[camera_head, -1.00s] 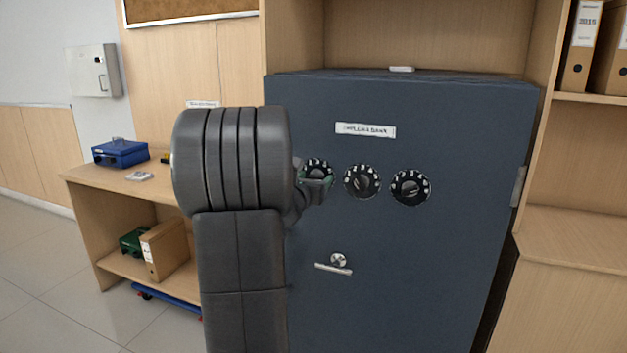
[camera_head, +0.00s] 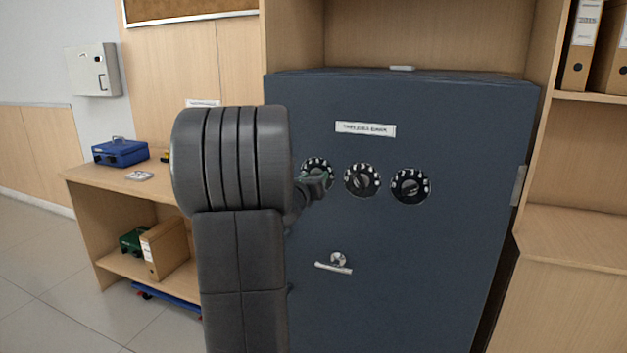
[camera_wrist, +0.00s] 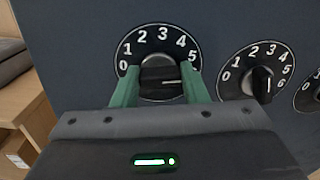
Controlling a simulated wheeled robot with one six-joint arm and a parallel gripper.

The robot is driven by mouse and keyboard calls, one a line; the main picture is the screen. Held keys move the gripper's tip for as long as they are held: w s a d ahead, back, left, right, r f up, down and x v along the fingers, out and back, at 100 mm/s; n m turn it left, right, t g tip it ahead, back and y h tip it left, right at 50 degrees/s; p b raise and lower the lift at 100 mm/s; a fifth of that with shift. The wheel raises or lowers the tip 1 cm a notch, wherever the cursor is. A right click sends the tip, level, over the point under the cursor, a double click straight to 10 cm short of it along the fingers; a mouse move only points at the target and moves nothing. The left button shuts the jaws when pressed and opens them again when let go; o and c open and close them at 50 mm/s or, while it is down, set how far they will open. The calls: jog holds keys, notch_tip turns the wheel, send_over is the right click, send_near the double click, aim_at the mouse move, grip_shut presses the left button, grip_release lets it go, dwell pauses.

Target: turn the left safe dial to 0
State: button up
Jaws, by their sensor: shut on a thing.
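The left safe dial (camera_head: 317,164) is a black disc with white numbers on the dark blue safe door (camera_head: 430,255). My gripper (camera_head: 316,184) is at this dial and covers its lower part. In the wrist view the dial (camera_wrist: 158,40) shows 0 at the left, then 1 to 4 over the top and 5 at the right, partly behind a finger. My gripper's green fingers (camera_wrist: 160,84) are shut on the dial's knob (camera_wrist: 159,72), one on each side.
The middle dial (camera_head: 362,181) and right dial (camera_head: 411,187) sit close to the right. A silver handle (camera_head: 334,267) is below. A wooden desk (camera_head: 100,187) with a blue cash box (camera_head: 120,153) stands at the left, and shelves with binders (camera_head: 583,45) at the right.

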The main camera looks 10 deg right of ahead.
jog(key=shift+a+f+n+p, duration=0.15)
jog(key=shift+n+p, duration=1.9)
jog(key=shift+n, duration=3.55)
jog(key=shift+d+f+n+p, duration=0.1)
jog(key=shift+n+p, duration=2)
jog(key=shift+n, duration=3.5)
jog(key=shift+a+f+n+p, duration=0.15)
jog(key=shift+n+p, duration=1.9)
jog(key=shift+n, duration=3.55)
jog(key=o, duration=1)
